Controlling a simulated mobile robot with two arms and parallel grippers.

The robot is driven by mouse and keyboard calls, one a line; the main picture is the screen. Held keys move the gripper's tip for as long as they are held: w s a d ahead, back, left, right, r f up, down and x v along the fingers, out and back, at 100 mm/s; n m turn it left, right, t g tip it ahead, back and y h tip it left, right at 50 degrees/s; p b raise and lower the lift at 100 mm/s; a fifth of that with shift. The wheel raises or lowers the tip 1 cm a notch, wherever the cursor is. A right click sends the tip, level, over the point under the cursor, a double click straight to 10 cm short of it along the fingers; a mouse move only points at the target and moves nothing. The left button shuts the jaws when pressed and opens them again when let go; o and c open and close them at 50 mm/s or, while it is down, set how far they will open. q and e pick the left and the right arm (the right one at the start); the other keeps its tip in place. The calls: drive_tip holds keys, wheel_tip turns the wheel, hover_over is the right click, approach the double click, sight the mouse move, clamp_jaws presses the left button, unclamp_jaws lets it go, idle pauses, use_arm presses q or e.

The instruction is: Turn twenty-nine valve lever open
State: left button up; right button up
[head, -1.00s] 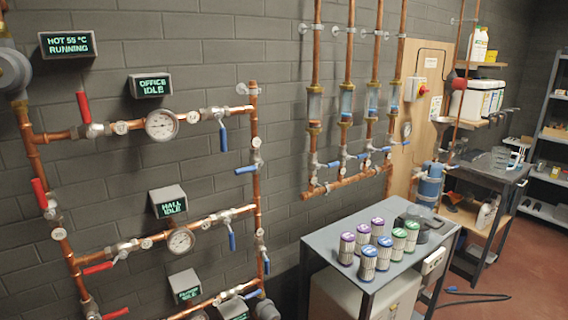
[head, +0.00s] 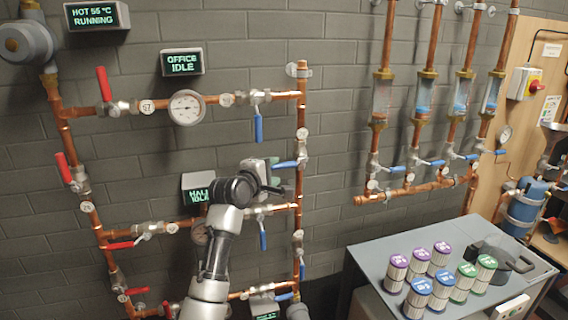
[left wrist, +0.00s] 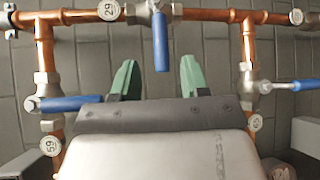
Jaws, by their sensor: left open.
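The valve with tag 29 (left wrist: 108,10) sits on the right vertical copper pipe in the head view. Its blue lever (head: 286,164) points left there, square to the pipe. The left wrist view is rolled, so that pipe runs across its top and the lever (left wrist: 160,42) hangs down from it. My left gripper (head: 279,179) is close to the lever, open and empty. In the left wrist view its green fingers (left wrist: 158,66) stand either side of the lever's free end, with gaps. Contact is not visible. My right gripper is not in view.
Blue levers on the office branch (head: 258,124) and hall branch (head: 263,236) flank the spot. My arm partly hides the hall display (head: 197,186) and gauge. A grey table (head: 375,262) with several filter cartridges stands at right. Bare wall lies right of the pipe.

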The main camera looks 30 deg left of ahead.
sight(280, 166)
use_arm(q)
drive_tip(key=w, duration=0.4)
drive_tip(key=shift+w+f+p, duration=0.3)
drive_tip(key=shift+w+a, duration=0.1)
drive_tip(key=shift+w, duration=0.15)
drive_tip(key=shift+w+f, duration=0.15)
drive_tip(key=shift+w, duration=0.15)
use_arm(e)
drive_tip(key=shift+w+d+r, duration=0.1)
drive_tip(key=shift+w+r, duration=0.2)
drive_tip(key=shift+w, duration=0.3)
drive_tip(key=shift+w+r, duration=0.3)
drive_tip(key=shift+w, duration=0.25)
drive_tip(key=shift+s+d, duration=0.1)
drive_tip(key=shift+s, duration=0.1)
use_arm(q)
clamp_jaws()
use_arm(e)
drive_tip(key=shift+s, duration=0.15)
